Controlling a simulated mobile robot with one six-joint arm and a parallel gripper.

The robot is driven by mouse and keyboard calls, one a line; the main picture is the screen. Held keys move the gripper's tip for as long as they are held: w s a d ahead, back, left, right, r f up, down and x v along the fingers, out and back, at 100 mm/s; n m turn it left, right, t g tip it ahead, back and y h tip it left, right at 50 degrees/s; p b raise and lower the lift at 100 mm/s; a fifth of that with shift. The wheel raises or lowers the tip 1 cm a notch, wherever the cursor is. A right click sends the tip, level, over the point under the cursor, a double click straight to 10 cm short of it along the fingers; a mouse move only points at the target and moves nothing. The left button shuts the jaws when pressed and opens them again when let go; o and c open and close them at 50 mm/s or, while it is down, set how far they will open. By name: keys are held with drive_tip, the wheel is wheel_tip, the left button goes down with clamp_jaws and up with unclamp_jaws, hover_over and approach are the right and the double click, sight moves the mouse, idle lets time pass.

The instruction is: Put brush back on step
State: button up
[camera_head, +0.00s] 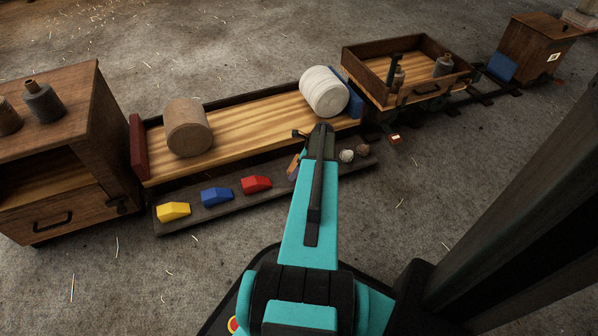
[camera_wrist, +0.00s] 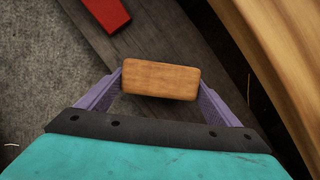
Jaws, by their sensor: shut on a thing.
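The brush back (camera_wrist: 160,80) is a plain wooden block with rounded edges. In the wrist view my gripper (camera_wrist: 160,88) is shut on it, with one purple finger at each short end. The step (camera_head: 235,207) is a long dark plank along the near side of the flat wagon. It also shows under the block in the wrist view (camera_wrist: 95,45). The block is over the step; I cannot tell whether it touches. In the head view my arm hides most of my gripper (camera_head: 295,168) and the block.
Yellow (camera_head: 173,211), blue (camera_head: 216,196) and red (camera_head: 256,184) blocks lie on the step to the left. A pale lump (camera_head: 347,156) and a brown lump (camera_head: 362,149) lie to the right. The flat wagon (camera_head: 240,130) carries two drums. A cabinet (camera_head: 100,130) stands left.

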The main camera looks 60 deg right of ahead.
drive_tip(key=shift+f+b, duration=0.55)
drive_tip(key=shift+f, duration=0.75)
drive_tip(key=shift+f, duration=0.1)
drive_tip(key=o, duration=1.1)
drive_tip(key=p+v, duration=0.6)
drive_tip(key=v, duration=0.6)
drive_tip(key=shift+w, duration=0.1)
